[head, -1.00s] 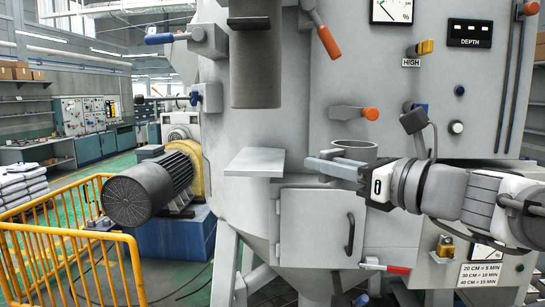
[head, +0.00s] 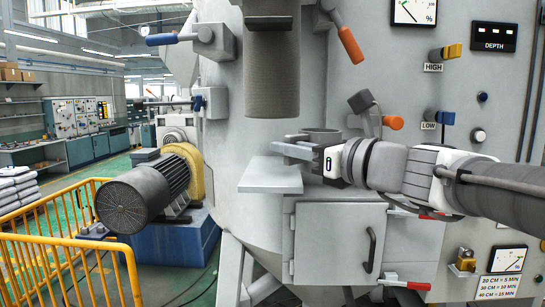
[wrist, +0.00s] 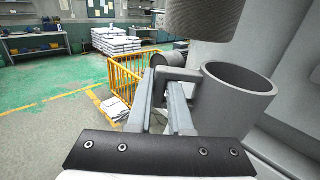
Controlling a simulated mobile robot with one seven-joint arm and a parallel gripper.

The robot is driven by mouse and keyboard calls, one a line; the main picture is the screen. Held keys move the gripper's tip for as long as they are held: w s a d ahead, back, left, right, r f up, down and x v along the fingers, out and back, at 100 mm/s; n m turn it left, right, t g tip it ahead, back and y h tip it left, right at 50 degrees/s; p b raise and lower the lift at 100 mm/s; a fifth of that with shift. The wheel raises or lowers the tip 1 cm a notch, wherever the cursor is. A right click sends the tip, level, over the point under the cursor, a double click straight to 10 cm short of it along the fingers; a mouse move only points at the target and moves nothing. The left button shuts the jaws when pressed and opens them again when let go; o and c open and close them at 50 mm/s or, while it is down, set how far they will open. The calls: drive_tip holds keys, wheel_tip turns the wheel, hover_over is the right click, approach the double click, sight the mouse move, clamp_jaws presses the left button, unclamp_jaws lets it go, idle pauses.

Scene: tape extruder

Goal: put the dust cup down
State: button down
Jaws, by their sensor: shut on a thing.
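The dust cup (head: 320,136) is a grey, open-topped cylinder. In the head view only its upper part shows behind my gripper (head: 298,151). In the wrist view the cup (wrist: 236,106) stands upright at the right of my gripper (wrist: 170,90), with its round mouth facing up. My gripper is shut on the cup's side piece, which shows as a grey block between the fingers. The flat grey shelf (head: 270,178) juts from the machine, left of and lower than the cup in the head view. I cannot tell whether the cup is over the shelf.
A wide grey pipe (head: 272,75) hangs down above the shelf; its lower end (wrist: 205,18) shows close above the cup. Orange-tipped levers (head: 348,42) and a hatch (head: 335,240) are on the machine. A motor (head: 145,195) and yellow railing (head: 70,245) are at left.

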drive_tip(key=p+x, duration=0.1)
drive_tip(key=x, duration=1)
drive_tip(key=shift+p, duration=0.35)
drive_tip(key=shift+f, duration=1.7)
drive_tip(key=c, duration=0.8)
unclamp_jaws()
drive_tip(key=shift+c, duration=0.2)
drive_tip(key=shift+s+d, duration=0.1)
